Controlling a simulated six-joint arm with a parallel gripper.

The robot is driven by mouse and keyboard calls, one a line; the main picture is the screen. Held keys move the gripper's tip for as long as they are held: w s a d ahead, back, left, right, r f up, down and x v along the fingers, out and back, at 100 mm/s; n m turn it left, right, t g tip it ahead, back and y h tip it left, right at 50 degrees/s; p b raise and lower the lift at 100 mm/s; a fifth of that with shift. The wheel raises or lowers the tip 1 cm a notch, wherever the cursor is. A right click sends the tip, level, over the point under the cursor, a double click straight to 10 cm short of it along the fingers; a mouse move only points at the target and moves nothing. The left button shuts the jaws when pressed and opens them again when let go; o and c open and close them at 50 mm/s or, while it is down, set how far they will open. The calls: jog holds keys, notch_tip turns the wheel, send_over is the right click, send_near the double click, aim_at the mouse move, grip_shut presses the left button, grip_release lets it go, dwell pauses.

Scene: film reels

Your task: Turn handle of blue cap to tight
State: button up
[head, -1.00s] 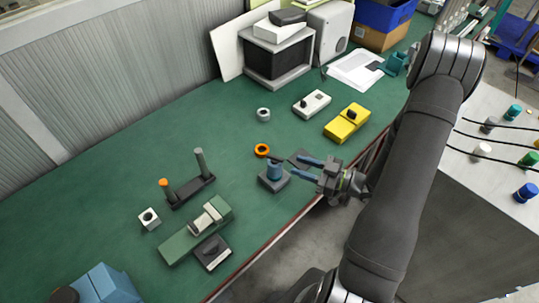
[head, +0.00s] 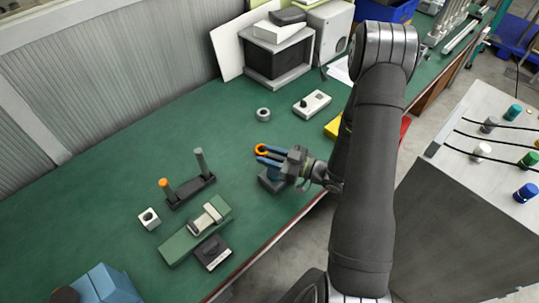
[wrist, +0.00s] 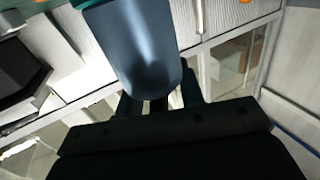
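The blue cap (head: 273,173) stands on a dark square base (head: 268,184) near the front edge of the green bench, partly covered by my gripper. My gripper (head: 262,155) comes in from the right, with its two blue fingers apart and level over the cap's area. In the wrist view a large smooth blue cylinder (wrist: 137,48) fills the space before the fingers and hides their tips. I cannot tell whether the fingers touch it. The cap's handle cannot be made out.
An orange ring (head: 261,149) lies just beyond the fingertips. A dark stand with two posts (head: 190,190) and a green block (head: 195,232) are to the left. A yellow box (head: 333,128) is partly hidden behind my arm.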

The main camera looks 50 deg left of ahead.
jog(key=shift+c, duration=0.4)
grip_shut()
jog(key=shift+m+t, duration=0.3)
jog(key=m+t, duration=0.1)
jog(key=t, duration=0.1)
jog(key=m+t+y, duration=0.1)
jog(key=t, duration=0.1)
jog(key=m+t, duration=0.2)
jog(key=shift+w+t, duration=0.25)
jog(key=shift+t, duration=0.15)
jog(key=m+t, duration=0.1)
jog(key=t, duration=0.1)
jog(key=m+t, duration=0.2)
jog(key=m+t+h, duration=0.1)
jog(key=t, duration=0.2)
jog(key=shift+w+m, duration=0.3)
jog(key=shift+m, duration=0.1)
jog(key=m+t+h, duration=0.1)
jog(key=t, duration=0.1)
jog(key=m+t+h, duration=0.3)
jog(key=shift+w+d+m+t, duration=0.15)
jog(key=shift+w+m+t, duration=0.15)
jog(key=shift+w+t, duration=0.1)
jog(key=shift+w+d+m+t+h, duration=0.1)
jog(key=shift+d+m+t+h, duration=0.05)
jog(key=shift+m+t+h, duration=0.9)
jog(key=shift+w+d+m+t+h, duration=0.15)
jog(key=shift+m+t+h, duration=0.5)
jog(key=shift+h, duration=0.8)
jog(key=shift+m+h, duration=0.4)
